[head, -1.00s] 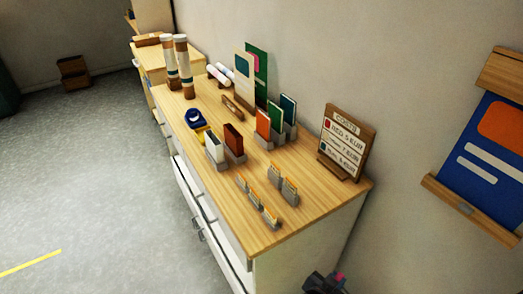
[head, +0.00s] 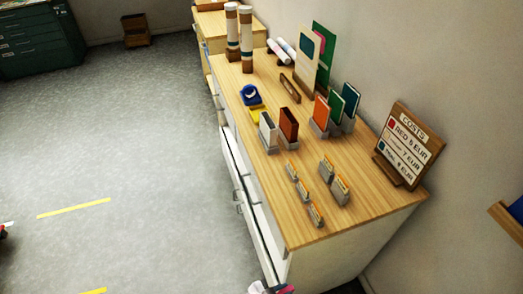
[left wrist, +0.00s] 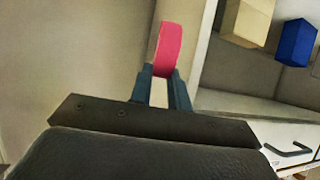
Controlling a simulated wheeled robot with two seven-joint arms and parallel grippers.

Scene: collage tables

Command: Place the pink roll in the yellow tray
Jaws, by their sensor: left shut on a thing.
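The pink roll (left wrist: 166,48) shows upright in the left wrist view, a narrow pink band at the tips of my left gripper (left wrist: 162,74). The two dark fingers are shut on its lower end. In the head view a small patch of pink (head: 285,289) shows at the bottom edge, mostly cut off, beside the drawer cabinet's near end. My right gripper is not in view.
The wooden cabinet top (head: 280,210) carries card holders, a costs sign (head: 408,145), upright books and tall rolls (head: 246,40). A drawer (head: 238,170) stands partly open. The left wrist view shows a beige block (left wrist: 248,22) and a blue block (left wrist: 296,42).

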